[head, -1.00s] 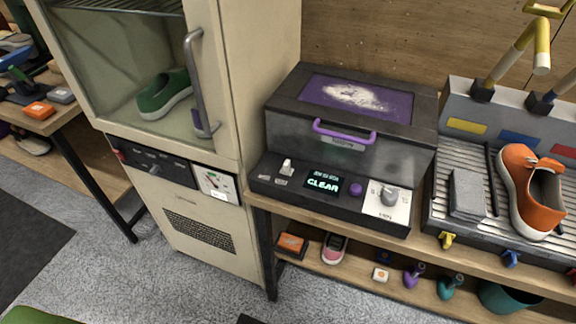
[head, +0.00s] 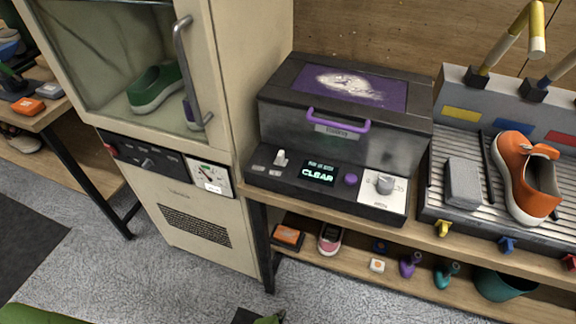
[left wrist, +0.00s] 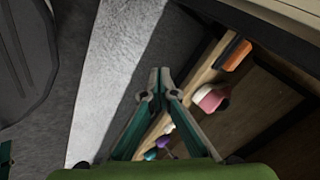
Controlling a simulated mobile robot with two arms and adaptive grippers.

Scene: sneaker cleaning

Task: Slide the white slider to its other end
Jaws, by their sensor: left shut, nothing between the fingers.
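The white slider (head: 281,157) is a small upright knob at the left end of the dark control panel (head: 330,197) on the front of the grey machine (head: 345,139), left of the lit "CLEAR" display (head: 318,173). My left gripper (head: 270,319) just shows at the bottom edge of the head view, well below the panel and apart from the slider. In the left wrist view the left gripper (left wrist: 158,78) has its fingertips together with nothing between them. The slider is not seen in the left wrist view. My right gripper is in neither view.
A purple button (head: 350,179) and a grey dial (head: 384,183) sit right of the display. A cream cabinet (head: 240,90) stands close on the left. The lower shelf (head: 340,262) holds several small items. An orange sneaker (head: 524,178) stands on the ribbed rack at right.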

